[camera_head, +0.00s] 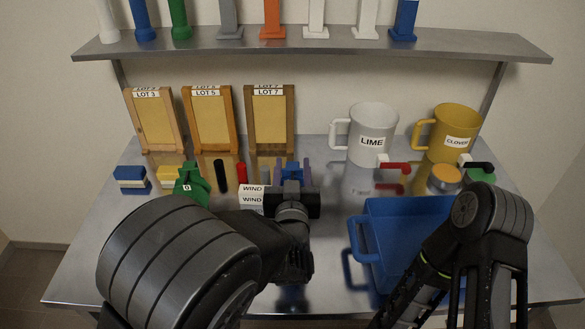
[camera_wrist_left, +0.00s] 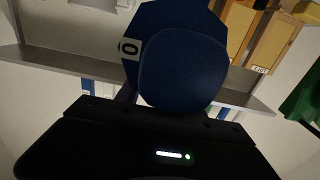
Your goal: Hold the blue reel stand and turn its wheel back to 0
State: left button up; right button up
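The blue reel stand (camera_head: 292,172) is at the middle of the table, mostly hidden behind my left gripper (camera_head: 292,180). In the left wrist view its dark blue wheel (camera_wrist_left: 185,70) fills the upper middle, with a white tag marked 0 at its left edge. My left gripper is right at the stand, with blue showing between its fingers. The frames do not show clearly whether the fingers touch it. My right arm is at the right of the head view; its gripper is not visible.
A green reel stand (camera_head: 190,183) with a white tag stands left. A white WIND label (camera_head: 251,196) is beside my left gripper. A blue crate (camera_head: 400,207) is on the right, behind it a LIME mug (camera_head: 372,130) and a yellow mug (camera_head: 456,125). Wooden LOT frames (camera_head: 211,120) line the back.

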pick_arm(q)
jog(key=shift+s+f, duration=0.1)
jog(key=c, duration=0.9)
jog(key=shift+f, duration=0.1)
grip_shut()
jog(key=shift+f, duration=0.1)
jog(key=shift+o, duration=2.3)
grip_release()
jog(key=shift+s, duration=0.1)
grip_shut()
jog(key=o, duration=0.7)
grip_release()
